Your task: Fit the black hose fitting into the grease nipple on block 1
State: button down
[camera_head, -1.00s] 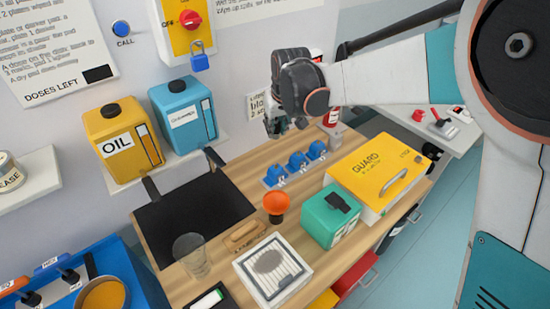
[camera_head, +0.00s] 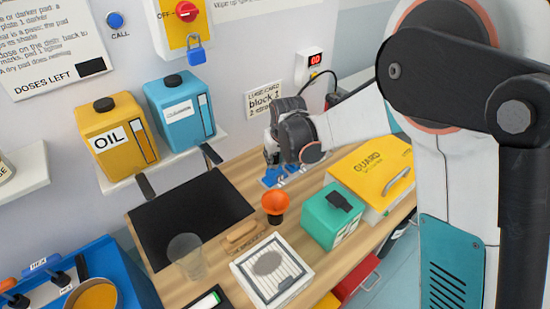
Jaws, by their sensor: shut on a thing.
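Several blue blocks with nipples stand on the wooden bench; in the head view the part still showing (camera_head: 274,180) is below my gripper, which covers the rest. My gripper (camera_head: 271,157) is just above and behind these blocks, pointing down. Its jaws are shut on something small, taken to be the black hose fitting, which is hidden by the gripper. I cannot tell which block is block 1, or whether the fitting touches a nipple.
An orange knob (camera_head: 275,202), a green box (camera_head: 332,214) and a yellow guard case (camera_head: 374,178) stand in front and to the right. Oil (camera_head: 117,135) and cleaner (camera_head: 180,114) cans sit on a shelf at left.

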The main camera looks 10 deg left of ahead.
jog(key=shift+f, duration=0.1)
jog(key=c, duration=1.4)
grip_release()
jog(key=shift+s+r, duration=0.1)
jog(key=shift+r, duration=0.4)
jog(key=p+v, duration=0.3)
jog(key=v, duration=0.8)
jog(key=shift+s, duration=0.15)
jog(key=shift+r, duration=0.15)
